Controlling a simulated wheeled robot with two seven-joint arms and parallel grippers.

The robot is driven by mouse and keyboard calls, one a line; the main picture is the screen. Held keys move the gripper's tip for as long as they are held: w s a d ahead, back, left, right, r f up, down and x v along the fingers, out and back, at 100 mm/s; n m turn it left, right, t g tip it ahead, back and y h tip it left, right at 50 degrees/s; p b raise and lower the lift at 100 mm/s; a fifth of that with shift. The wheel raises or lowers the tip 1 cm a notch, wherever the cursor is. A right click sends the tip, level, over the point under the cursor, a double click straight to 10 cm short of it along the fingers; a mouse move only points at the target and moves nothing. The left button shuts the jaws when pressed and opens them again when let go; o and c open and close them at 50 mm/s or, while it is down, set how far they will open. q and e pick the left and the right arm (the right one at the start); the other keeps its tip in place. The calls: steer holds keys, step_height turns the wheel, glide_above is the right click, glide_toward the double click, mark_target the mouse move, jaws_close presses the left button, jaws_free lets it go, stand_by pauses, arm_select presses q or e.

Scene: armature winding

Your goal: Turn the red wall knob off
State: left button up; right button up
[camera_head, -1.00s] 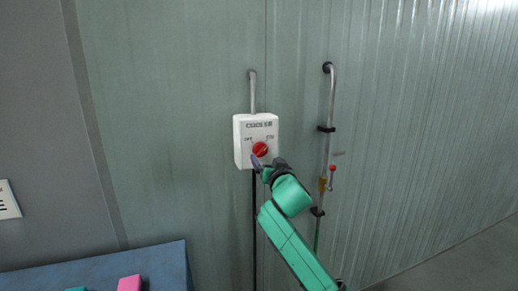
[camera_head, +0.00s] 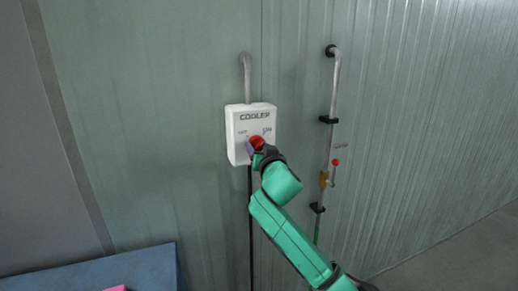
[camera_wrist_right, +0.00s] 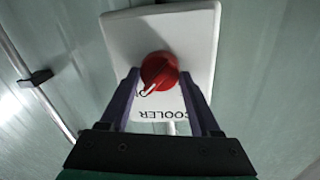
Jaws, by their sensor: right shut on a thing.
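The red knob (camera_head: 257,142) is on the front of a white wall box (camera_head: 239,152) labelled COOLER, with small marks above it at left and right. My right gripper (camera_head: 254,146) reaches it from below right, and its purple fingers are at the knob. In the right wrist view the fingers stand on either side of the red knob (camera_wrist_right: 159,70), and the gripper is shut on it. Which mark the knob points to is hard to tell. My left gripper is not in view.
A grey pipe (camera_head: 246,75) enters the box from above and a dark cable (camera_head: 250,215) hangs below. To the right a wall pipe (camera_head: 335,105) has a small red-tipped valve lever (camera_head: 335,163). A blue surface (camera_head: 150,266) lies at lower left.

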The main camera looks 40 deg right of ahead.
steer(key=shift+n, duration=0.3)
steer(key=shift+f+n, duration=0.1)
steer(key=shift+n, duration=1.1)
steer(key=n+t, duration=0.1)
steer(key=n, duration=0.4)
steer(key=shift+n+b, duration=0.3)
steer(key=shift+n, duration=0.1)
steer(key=n, duration=0.5)
steer(key=shift+d+t+y, duration=0.15)
steer(key=shift+t+y, duration=0.15)
steer(key=n, duration=0.2)
steer(key=n+p, duration=0.1)
steer(key=n, duration=0.2)
steer(key=shift+s+d+t+y, duration=0.1)
steer(key=shift+t+y, duration=0.2)
steer(key=shift+y, duration=0.1)
steer(key=shift+n, duration=0.4)
steer(key=o, duration=1.1)
steer(key=shift+o, duration=1.4)
steer(key=shift+d, duration=0.1)
